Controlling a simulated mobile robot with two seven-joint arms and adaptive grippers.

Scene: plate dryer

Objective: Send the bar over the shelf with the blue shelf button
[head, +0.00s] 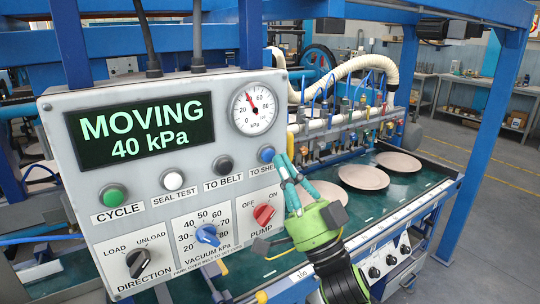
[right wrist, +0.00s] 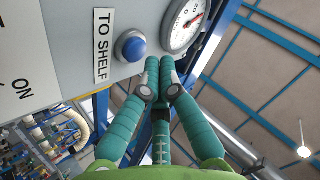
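The blue shelf button (head: 266,154) sits at the right end of the button row on the grey control panel, above a partly covered "TO SHELF" label. It also shows in the right wrist view (right wrist: 132,46). My right gripper (head: 284,163) is shut and empty, its teal fingertips together just right of the button. In the right wrist view the fingertips (right wrist: 158,66) are beside the button, with no clear contact. The display (head: 139,131) reads "MOVING 40 kPa". The bar (head: 340,130) with its suction fittings spans above the green belt behind the panel. My left gripper is not in view.
Pale round plates (head: 363,178) lie on the green belt (head: 425,180). Green, white and black buttons stand left of the blue one. A red pump knob (head: 264,215) and blue vacuum knob (head: 207,235) are below. A blue frame post (head: 478,140) stands at right.

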